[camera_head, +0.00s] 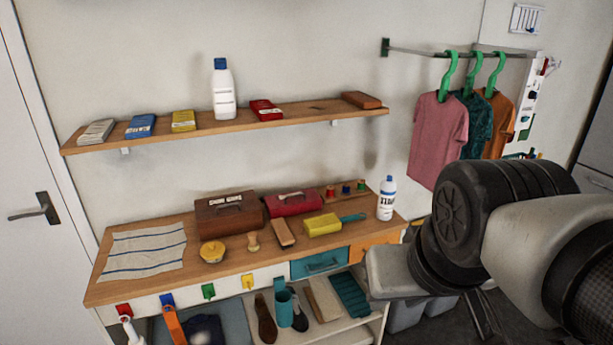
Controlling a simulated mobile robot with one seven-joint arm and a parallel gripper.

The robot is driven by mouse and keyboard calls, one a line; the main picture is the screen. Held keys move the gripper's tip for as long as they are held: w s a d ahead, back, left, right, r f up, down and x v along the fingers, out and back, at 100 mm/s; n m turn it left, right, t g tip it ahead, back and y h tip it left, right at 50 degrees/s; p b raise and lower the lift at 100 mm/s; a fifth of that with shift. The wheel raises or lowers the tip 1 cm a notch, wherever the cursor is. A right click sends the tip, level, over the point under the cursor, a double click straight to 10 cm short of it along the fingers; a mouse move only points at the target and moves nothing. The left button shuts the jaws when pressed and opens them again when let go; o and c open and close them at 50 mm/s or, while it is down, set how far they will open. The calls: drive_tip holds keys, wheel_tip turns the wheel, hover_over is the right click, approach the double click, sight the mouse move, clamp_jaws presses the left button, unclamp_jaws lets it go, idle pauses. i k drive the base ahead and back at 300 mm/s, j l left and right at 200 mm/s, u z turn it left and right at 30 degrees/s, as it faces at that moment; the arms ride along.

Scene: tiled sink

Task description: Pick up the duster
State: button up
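A yellow block-shaped head (322,224) with a teal handle pointing right lies on the wooden worktop; it looks like the duster. It lies in front of the red box (292,203) and left of a white bottle with a blue cap (386,199). A brown wooden brush (283,233) lies just to its left. My arm reaches in from the right side of the picture, to the right of the worktop and apart from the yellow head. No gripper fingers show.
The worktop also holds a brown case (229,214), a round yellow tin (212,251) and a striped cloth (144,250). Shirts hang at right, including a pink one (437,140). Shoes and a teal cup stand below.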

sight(324, 224)
drive_tip(key=i+l, duration=0.3)
drive_tip(key=i, duration=0.2)
drive_tip(key=i+l, duration=0.35)
drive_tip(key=i, duration=0.15)
drive_tip(key=i+l, duration=0.3)
drive_tip(key=i, duration=0.2)
drive_tip(key=u, duration=0.05)
